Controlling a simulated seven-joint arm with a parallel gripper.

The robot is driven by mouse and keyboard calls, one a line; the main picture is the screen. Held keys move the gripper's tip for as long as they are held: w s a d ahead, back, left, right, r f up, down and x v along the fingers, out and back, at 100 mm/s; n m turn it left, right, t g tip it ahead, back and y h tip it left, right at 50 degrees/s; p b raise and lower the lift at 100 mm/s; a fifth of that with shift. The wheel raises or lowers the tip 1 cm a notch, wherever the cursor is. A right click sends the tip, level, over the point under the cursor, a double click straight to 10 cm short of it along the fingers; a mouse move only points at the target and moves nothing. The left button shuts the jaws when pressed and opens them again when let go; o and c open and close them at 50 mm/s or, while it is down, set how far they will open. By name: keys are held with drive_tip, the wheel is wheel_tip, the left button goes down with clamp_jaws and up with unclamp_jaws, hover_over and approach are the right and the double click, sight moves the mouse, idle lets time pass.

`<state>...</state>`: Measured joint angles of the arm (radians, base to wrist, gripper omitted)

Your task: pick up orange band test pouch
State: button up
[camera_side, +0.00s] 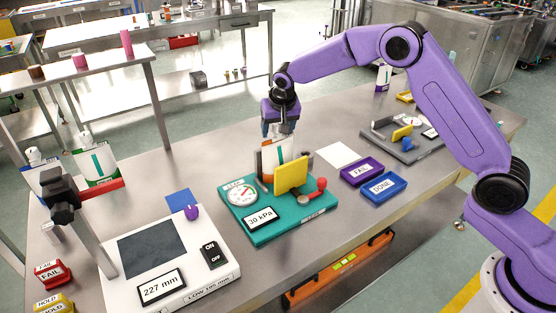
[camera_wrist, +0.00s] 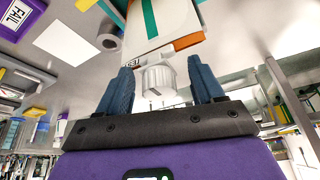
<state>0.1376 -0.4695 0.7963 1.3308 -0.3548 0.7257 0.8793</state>
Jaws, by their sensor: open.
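The orange band test pouch (camera_side: 267,157) is white with an orange band and a green stripe. It stands upright at the teal gauge fixture (camera_side: 245,226), partly hidden behind a yellow plate (camera_side: 291,176). In the wrist view the pouch (camera_wrist: 162,18) fills the top centre, and its white ribbed cap (camera_wrist: 158,80) lies between my fingers. My gripper (camera_side: 278,130) is directly above the pouch, pointing down. In the wrist view my gripper (camera_wrist: 160,72) is open, with a finger on each side of the cap and visible gaps.
A scale (camera_side: 153,249) reading 227 mm stands at front left. Another pouch (camera_side: 95,160) with a green band is beside a dark clamp (camera_side: 62,197). Purple FAIL (camera_side: 361,172) and blue DONE (camera_side: 382,187) trays lie right of the fixture. A white sheet (camera_side: 337,155) lies behind them.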

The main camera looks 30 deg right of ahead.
clamp_jaws()
drive_tip(key=shift+r, duration=0.1)
wheel_tip(320, 180, up, 18)
idle(0.9)
